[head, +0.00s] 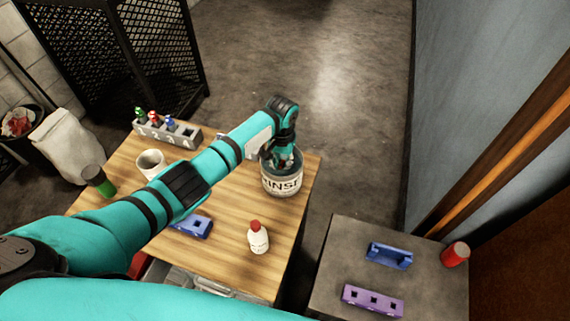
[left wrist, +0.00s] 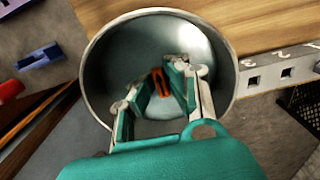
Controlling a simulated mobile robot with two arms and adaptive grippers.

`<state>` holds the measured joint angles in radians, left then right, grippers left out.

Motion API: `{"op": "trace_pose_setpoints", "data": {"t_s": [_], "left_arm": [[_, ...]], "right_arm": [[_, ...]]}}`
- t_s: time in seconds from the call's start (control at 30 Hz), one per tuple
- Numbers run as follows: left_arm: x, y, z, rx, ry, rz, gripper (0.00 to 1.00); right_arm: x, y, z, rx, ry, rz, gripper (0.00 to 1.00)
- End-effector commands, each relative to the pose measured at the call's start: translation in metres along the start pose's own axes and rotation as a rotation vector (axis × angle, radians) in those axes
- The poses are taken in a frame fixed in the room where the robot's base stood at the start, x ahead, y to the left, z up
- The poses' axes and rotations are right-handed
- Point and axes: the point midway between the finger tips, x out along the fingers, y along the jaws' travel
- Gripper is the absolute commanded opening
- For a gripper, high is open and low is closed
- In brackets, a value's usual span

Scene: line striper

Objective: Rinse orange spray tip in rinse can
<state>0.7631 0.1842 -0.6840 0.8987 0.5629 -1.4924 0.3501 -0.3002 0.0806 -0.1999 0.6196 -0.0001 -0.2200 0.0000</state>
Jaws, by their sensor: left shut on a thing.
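The rinse can (head: 283,181), a grey metal can with a "RINSE" label, stands at the right end of the wooden table. My left gripper (head: 284,158) points down into its mouth. In the left wrist view the can's rim (left wrist: 88,60) surrounds the fingers. The left gripper (left wrist: 155,90) is shut on the orange spray tip (left wrist: 158,84), which shows between the fingertips inside the can. How deep the tip sits is hard to tell. In the head view the tip is hidden. My right gripper is in neither view.
A grey rack (head: 166,131) with green, red and blue tips stands at the table's back left. A white cup (head: 151,163), a green-banded can (head: 98,181), a blue block (head: 194,226) and a red-capped bottle (head: 257,238) share the table. A grey side table (head: 335,260) stands right.

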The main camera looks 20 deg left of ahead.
Motion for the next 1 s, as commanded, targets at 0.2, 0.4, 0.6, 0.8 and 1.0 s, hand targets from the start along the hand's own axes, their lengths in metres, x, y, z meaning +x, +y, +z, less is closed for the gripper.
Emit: {"op": "trace_pose_setpoints", "data": {"t_s": [0.2,0.4,0.6,0.8,1.0], "left_arm": [[0.0,-0.001,0.0,0.0,0.0,0.0,0.0],[-0.009,-0.001,0.0,0.0,0.001,0.001,0.0],[-0.032,-0.001,0.0,0.0,0.002,0.002,0.0],[-0.054,-0.001,0.0,0.002,0.002,0.001,0.0],[-0.078,-0.002,0.0,0.0,0.002,0.001,0.0]], "right_arm": [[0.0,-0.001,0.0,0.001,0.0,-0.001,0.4],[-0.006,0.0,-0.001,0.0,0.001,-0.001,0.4],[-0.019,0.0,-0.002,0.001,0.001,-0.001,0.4],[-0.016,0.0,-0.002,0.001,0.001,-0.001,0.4],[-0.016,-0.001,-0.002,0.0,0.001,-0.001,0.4]]}}
